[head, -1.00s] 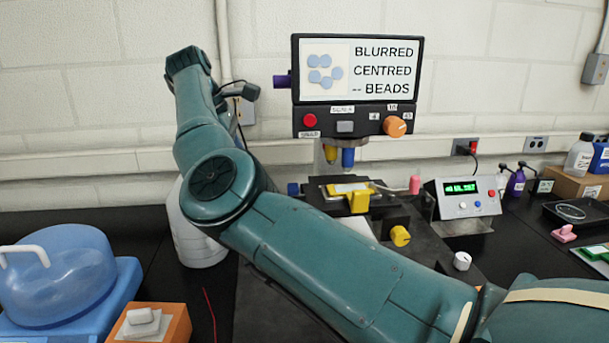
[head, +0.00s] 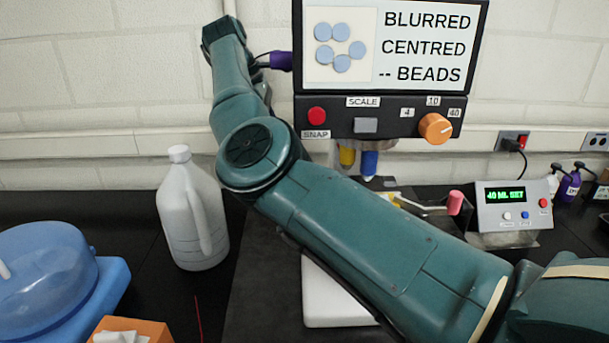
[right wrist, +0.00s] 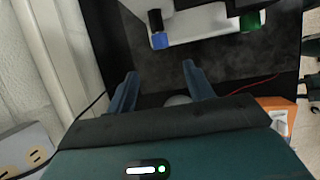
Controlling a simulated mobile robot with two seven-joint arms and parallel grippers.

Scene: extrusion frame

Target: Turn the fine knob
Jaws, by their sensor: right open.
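The instrument's screen (head: 389,45) shows blue discs and reads "BLURRED CENTRED -- BEADS". My right arm crosses in front of the instrument, hiding most of its stage and lower body in the head view. My right gripper (right wrist: 160,84) shows in the right wrist view, open, with nothing between its fingers. Beyond the fingertips are a blue knob (right wrist: 160,41) and a green knob (right wrist: 251,21), beside a white part (right wrist: 200,25). The gripper looks apart from both. Which of them is the fine knob I cannot tell. My left gripper is not in view.
A white jug (head: 192,215) stands left of my elbow. A blue-lidded container (head: 45,265) and an orange tissue box (head: 135,328) are at the lower left. A control box (head: 513,205) stands at right. The wall is close behind.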

